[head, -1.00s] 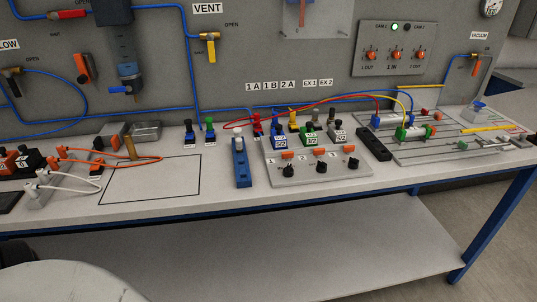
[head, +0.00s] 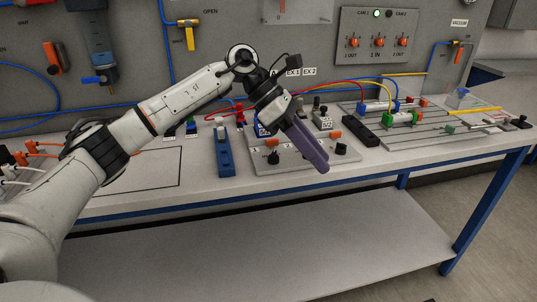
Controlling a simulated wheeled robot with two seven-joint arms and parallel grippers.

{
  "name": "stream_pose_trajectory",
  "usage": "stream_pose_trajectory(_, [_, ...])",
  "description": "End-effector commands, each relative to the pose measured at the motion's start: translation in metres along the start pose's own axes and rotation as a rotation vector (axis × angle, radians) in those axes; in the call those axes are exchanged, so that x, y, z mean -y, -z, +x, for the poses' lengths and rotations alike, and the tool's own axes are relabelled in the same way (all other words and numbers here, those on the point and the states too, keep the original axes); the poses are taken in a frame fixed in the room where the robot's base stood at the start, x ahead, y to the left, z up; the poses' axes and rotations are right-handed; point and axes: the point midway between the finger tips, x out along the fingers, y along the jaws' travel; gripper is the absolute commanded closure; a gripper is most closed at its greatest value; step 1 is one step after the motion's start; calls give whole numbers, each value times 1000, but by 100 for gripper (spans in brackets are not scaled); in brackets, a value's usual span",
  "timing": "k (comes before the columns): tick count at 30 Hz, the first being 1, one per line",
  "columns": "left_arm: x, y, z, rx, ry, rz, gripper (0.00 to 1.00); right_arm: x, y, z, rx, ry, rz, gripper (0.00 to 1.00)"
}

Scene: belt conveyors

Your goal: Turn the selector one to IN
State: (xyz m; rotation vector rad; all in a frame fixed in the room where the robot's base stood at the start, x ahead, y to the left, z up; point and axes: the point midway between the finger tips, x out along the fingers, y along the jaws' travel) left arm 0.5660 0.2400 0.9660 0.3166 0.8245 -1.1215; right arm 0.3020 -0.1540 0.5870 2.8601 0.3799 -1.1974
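The wall panel (head: 378,25) has three orange-red knobs in a row. The left knob (head: 352,42) has a label reading 1 OUT, the middle one (head: 378,42) seems to read IN and the right one (head: 403,42) OUT. On the table, a grey box (head: 262,168) carries black knobs in front, among them a left one (head: 273,158) and a right one (head: 341,149). My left gripper (head: 320,164), with purple fingers, hangs over this box and hides its middle. Its fingers overlap, so its opening is unclear. My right gripper is out of view.
A blue block (head: 224,158) stands left of the box. A black bar (head: 361,131) and a grooved plate (head: 420,135) with cylinders lie right of it. Red and yellow tubes (head: 335,84) arch behind. The framed table area (head: 150,168) is bare beside my arm.

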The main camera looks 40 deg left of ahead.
Motion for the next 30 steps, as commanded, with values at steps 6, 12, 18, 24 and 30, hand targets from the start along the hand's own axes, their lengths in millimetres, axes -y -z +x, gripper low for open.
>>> stream_pose_trajectory(6, [-36, 49, -118, -277, -202, 59, 71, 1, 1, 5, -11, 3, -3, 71])
stream_pose_trajectory(12, [-40, 67, -148, -354, -243, 52, 71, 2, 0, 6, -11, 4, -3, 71])
stream_pose_trajectory(18, [-46, 78, -121, -357, -240, 51, 71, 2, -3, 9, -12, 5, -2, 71])
stream_pose_trajectory(24, [-55, 89, -86, -354, -241, 51, 71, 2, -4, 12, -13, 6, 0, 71])
stream_pose_trajectory(30, [-62, 97, -64, -353, -242, 51, 71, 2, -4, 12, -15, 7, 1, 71])
